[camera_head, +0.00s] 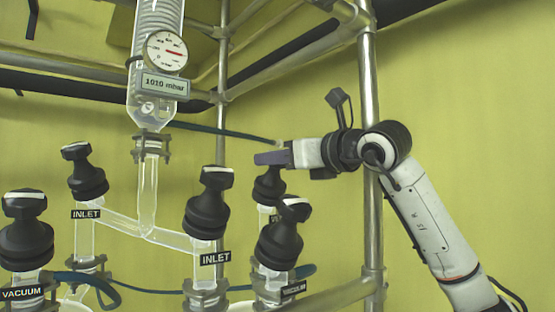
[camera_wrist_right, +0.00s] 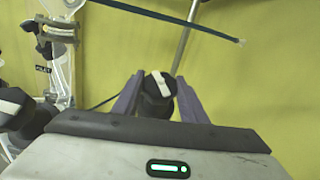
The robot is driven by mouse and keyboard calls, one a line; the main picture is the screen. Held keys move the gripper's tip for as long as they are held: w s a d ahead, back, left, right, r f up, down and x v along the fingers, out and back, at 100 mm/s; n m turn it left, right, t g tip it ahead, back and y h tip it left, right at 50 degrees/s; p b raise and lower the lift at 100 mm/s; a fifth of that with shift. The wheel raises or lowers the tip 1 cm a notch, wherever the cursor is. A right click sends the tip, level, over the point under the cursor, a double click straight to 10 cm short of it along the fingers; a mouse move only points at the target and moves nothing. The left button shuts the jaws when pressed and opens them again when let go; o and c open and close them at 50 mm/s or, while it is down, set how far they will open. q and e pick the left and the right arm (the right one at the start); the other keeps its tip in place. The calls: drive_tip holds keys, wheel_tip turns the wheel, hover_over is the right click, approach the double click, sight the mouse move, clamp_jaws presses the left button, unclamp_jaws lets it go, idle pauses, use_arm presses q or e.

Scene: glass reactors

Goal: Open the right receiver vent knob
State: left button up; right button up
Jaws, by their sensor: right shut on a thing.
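The right receiver vent knob (camera_head: 269,187) is a black ribbed knob on a glass neck, behind the front vacuum knob. Its label is partly covered, with only its first letters showing. My right gripper (camera_head: 271,158) reaches in from the right, its purple fingers at the knob's top. In the wrist view the knob (camera_wrist_right: 157,92) sits between the two purple fingers of my right gripper (camera_wrist_right: 158,96), which is shut on it. A white stripe crosses the knob's top, slightly tilted. In the head view the fingers hide the knob's top. My left gripper is out of view.
A black vacuum knob (camera_head: 281,238) stands close in front of the vent knob. Inlet knobs (camera_head: 208,205) (camera_head: 85,175) and another vacuum knob (camera_head: 25,235) stand to the left. A gauge (camera_head: 166,51) above reads 1010 mbar. A metal post (camera_head: 370,200) stands by my right arm.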

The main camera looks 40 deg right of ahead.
drive_tip(key=shift+d+r+n+y+p, duration=0.1)
drive_tip(key=shift+n+y+p, duration=0.3)
drive_tip(key=shift+n+y, duration=0.8)
drive_tip(key=o, duration=1.1)
drive_tip(key=shift+c, duration=0.2)
wheel_tip(320, 180, up, 9)
drive_tip(key=shift+r+p, duration=0.1)
drive_tip(key=shift+p, duration=1)
drive_tip(key=shift+r, duration=0.35)
